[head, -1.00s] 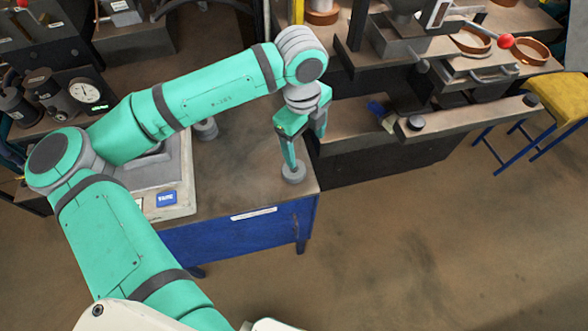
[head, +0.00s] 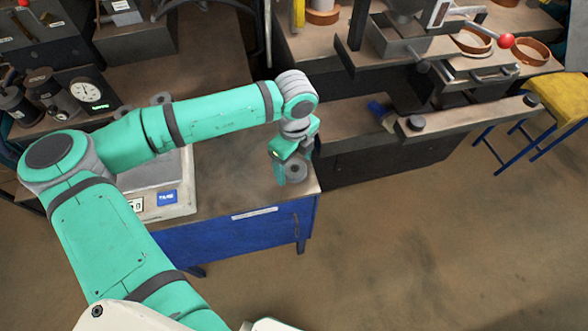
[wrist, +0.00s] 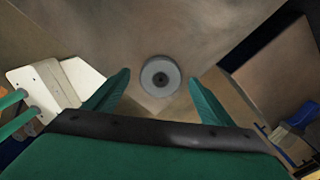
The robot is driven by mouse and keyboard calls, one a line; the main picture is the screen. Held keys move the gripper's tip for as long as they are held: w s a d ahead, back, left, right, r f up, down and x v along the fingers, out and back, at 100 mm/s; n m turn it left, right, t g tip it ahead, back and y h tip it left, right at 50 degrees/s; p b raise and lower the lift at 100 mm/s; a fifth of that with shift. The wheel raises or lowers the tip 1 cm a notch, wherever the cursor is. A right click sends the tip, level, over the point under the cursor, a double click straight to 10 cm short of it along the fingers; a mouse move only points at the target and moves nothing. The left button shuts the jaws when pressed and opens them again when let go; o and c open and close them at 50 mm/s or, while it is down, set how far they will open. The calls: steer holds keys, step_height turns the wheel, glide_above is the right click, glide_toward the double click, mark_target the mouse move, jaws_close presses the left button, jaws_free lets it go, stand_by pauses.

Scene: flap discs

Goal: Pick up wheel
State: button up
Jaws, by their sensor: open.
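A grey wheel (head: 297,171) with a dark centre hole lies near the front right corner of the blue-sided table (head: 236,172). In the wrist view the wheel (wrist: 160,77) shows as a round disc beyond and between my two green fingers. My gripper (head: 291,168) is open and empty, pointing down at the wheel. In the wrist view my gripper (wrist: 159,78) has a finger on each side, with gaps to the wheel. In the head view a finger partly hides the wheel, and I cannot tell the remaining height.
A scale (head: 177,203) with a blue button stands left on the table. Another grey round piece (head: 160,98) shows behind my arm. A dark machine bench (head: 380,155) stands close on the right, with a blue-handled brush (head: 377,109). The tabletop around the wheel is clear.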

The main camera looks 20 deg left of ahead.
steer(key=shift+f, duration=0.65)
steer(key=shift+w, duration=0.15)
steer(key=c, duration=1.3)
steer(key=shift+d+r, duration=0.1)
